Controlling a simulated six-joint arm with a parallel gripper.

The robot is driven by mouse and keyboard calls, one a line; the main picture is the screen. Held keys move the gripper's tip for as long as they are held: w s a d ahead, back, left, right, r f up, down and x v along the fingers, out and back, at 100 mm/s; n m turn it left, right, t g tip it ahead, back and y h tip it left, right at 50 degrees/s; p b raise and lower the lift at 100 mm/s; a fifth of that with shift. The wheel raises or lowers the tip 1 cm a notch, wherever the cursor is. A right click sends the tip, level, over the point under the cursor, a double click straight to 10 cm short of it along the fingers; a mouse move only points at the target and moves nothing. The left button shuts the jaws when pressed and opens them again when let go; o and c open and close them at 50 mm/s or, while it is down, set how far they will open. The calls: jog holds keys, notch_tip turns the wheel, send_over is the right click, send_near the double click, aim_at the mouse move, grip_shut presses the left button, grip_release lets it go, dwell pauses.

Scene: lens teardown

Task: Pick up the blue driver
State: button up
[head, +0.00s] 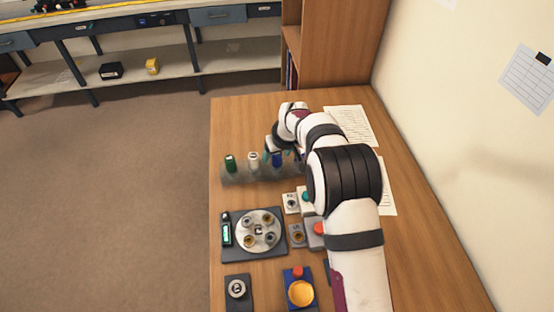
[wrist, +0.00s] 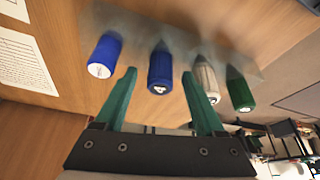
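Two blue drivers show in the wrist view, one left (wrist: 105,55) and one in the middle (wrist: 160,68). A white driver (wrist: 205,80) and a green driver (wrist: 238,90) stand to their right. All are in a translucent rack (wrist: 180,42). In the head view, one blue driver (head: 277,158) shows beside the white (head: 253,159) and green (head: 230,163) ones; the other blue one is hidden by my arm. My gripper (wrist: 159,76) is open, its green fingers apart. The middle blue driver appears between the fingertips; I cannot tell whether they touch it.
A dark tray (head: 229,254) with a round plate (head: 258,231), small button boxes (head: 297,236), a blue stand with a yellow bowl (head: 300,291) and a dark pad (head: 237,291) are nearer on the table. Paper sheets (head: 352,122) lie right of my arm.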

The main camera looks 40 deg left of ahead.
grip_shut()
